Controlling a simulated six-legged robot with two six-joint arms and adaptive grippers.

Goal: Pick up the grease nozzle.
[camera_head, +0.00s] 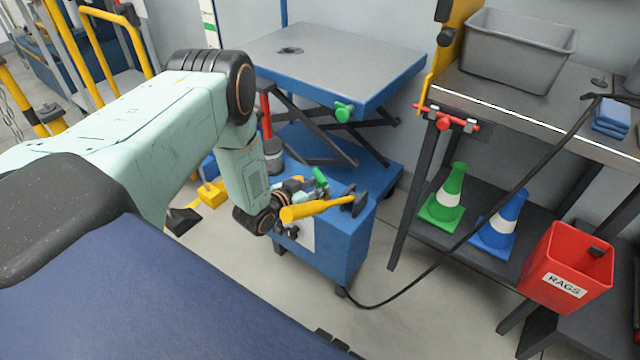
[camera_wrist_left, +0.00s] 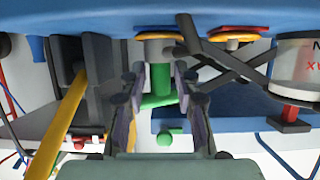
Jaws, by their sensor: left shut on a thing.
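My left gripper (camera_head: 300,188) is low over the blue cart. In the left wrist view its two fingers (camera_wrist_left: 160,82) are closed on the sides of a grey and green cylindrical piece (camera_wrist_left: 160,78), which looks like the grease nozzle. A yellow-orange flange shows at its far end. In the head view a green part (camera_head: 320,175) of it seems to show just beyond the fingers; the rest is hidden. I cannot tell whether it is clear of the cart. My right gripper is not in view.
A yellow-handled hammer (camera_head: 315,208) lies close beside the gripper on the blue cart (camera_head: 345,245). A blue lift table (camera_head: 360,70) stands behind. At right are a bench with a grey bin (camera_head: 515,50), two cones, a red rags bin (camera_head: 565,265) and a hanging black cable.

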